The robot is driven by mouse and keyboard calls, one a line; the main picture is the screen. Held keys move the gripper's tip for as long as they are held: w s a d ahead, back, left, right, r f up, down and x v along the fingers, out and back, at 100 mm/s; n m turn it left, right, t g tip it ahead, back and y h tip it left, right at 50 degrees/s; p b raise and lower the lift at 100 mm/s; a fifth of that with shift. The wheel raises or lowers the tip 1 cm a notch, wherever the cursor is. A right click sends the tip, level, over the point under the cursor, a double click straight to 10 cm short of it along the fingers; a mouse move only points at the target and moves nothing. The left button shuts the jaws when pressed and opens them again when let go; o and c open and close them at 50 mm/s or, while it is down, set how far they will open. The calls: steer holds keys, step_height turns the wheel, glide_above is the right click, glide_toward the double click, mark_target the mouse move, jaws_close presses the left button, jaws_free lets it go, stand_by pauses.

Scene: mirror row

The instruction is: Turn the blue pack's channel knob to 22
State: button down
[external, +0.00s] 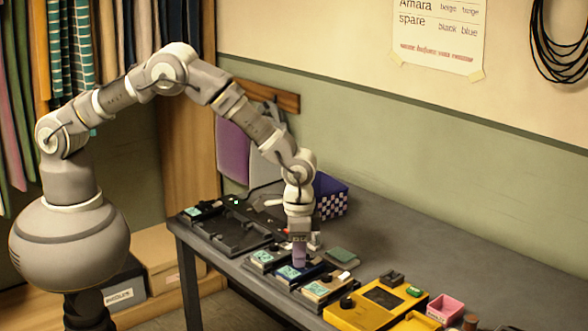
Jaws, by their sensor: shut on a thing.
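The blue pack (288,279) lies in a row of small packs near the table's front edge, with a teal display on its face. My gripper (300,263) points straight down over the back part of this pack. Its fingers are closed at the spot where the knob sits and look shut on the channel knob. The knob itself is hidden behind the fingers. The number on the display is too small to read.
A grey pack (262,266) stands close on the left, a tan pack (318,292) close on the right. A yellow case (352,316) and a pink box (446,306) are farther right. The table's back right is clear.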

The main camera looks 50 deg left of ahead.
steer(key=n+p, duration=0.2)
steer(key=n, duration=0.4)
steer(key=shift+n, duration=0.4)
stand_by(0.3)
steer(key=c, duration=0.9)
jaws_free()
step_height(320, 180, up, 8)
steer(key=shift+f+p, duration=0.1)
steer(key=shift+p, duration=0.9)
